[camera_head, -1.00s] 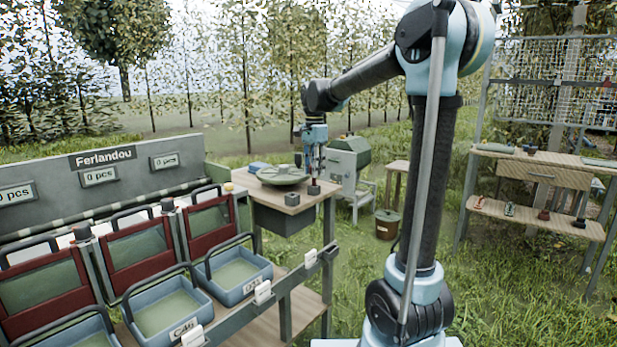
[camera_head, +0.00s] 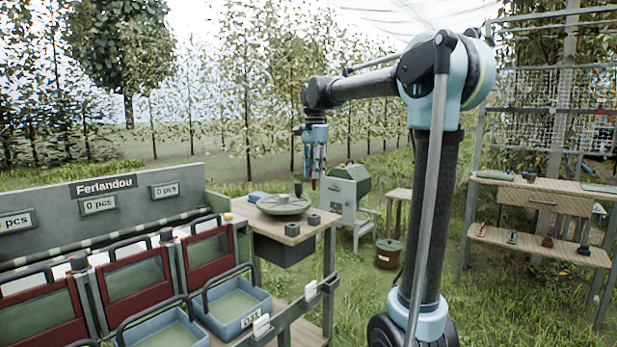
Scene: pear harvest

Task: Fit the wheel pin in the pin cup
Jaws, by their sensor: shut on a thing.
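My gripper (camera_head: 314,176) hangs fingers down above the right part of the small wooden bench, just right of the green wheel. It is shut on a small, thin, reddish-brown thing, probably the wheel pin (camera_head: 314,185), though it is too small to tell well. The pin's lower end is clear of the bench. Two small dark grey blocks stand on the bench, one at the right (camera_head: 314,219) and one at the front (camera_head: 291,229). Either may be the pin cup; I cannot tell which. The round green wheel (camera_head: 275,208) lies flat, with a dark upright knob (camera_head: 298,189) by its far right rim.
A blue item (camera_head: 257,196) lies behind the wheel on the bench (camera_head: 262,221). Blue crates (camera_head: 240,312) and red-framed bins (camera_head: 208,252) stand at left. A green-topped machine (camera_head: 350,180) stands behind. A shelf table (camera_head: 545,190) is at right.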

